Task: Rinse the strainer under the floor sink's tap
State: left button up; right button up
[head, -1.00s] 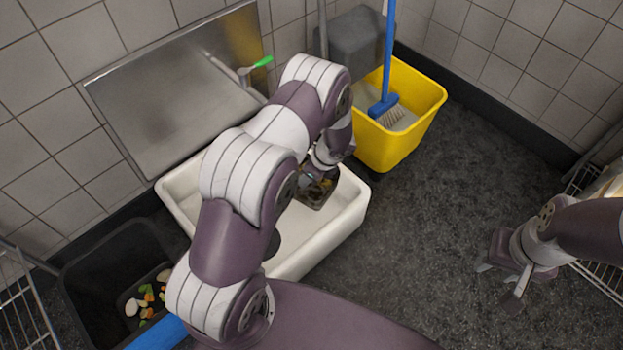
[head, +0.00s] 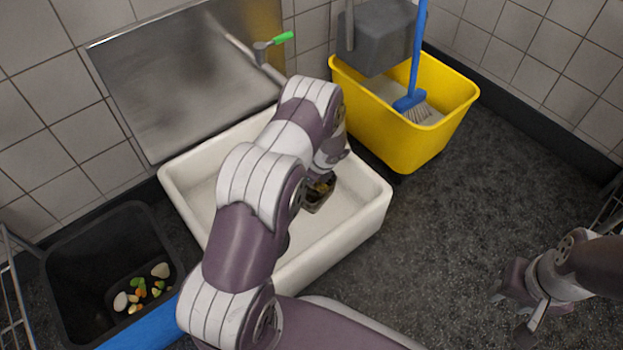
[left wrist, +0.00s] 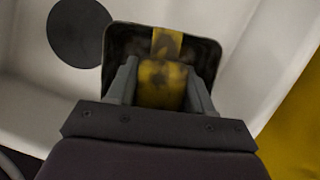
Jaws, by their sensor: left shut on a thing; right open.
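The white floor sink (head: 352,222) stands against the wall, with my left arm reaching over it. The strainer (head: 318,192) is a small dark box with yellowish-brown patches, partly hidden by my arm in the head view. In the left wrist view my left gripper (left wrist: 160,85) is shut on the strainer (left wrist: 205,48), over the sink basin near the dark round drain (left wrist: 80,32). The tap (head: 262,48) with a green lever is on the wall behind the sink; the strainer is apart from it. My right gripper (head: 512,312) is open and empty above the floor at right.
A yellow mop bucket (head: 408,145) with a grey wringer and blue-handled brush (head: 412,100) stands right of the sink. A black bin (head: 85,255) with food scraps stands at left. A steel splash panel (head: 180,80) covers the wall. The dark floor (head: 430,250) at right is clear.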

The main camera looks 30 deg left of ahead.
pick_arm(q)
jog(key=b+x, duration=0.1)
jog(key=x, duration=0.1)
jog(key=b+x, duration=0.2)
jog(key=x, duration=0.1)
jog(key=d+b+x, duration=0.1)
jog(key=b+x, duration=0.1)
jog(key=x, duration=0.1)
jog(key=shift+w+f, duration=0.25)
jog(key=shift+f, duration=0.15)
jog(key=o, duration=1.3)
jog(key=shift+r, duration=0.15)
jog(key=p+v, duration=0.8)
jog(key=v, duration=0.3)
jog(key=shift+r, duration=0.25)
jog(key=shift+d+r+p, duration=0.3)
jog(key=shift+r+p, duration=0.1)
jog(key=shift+r, duration=0.05)
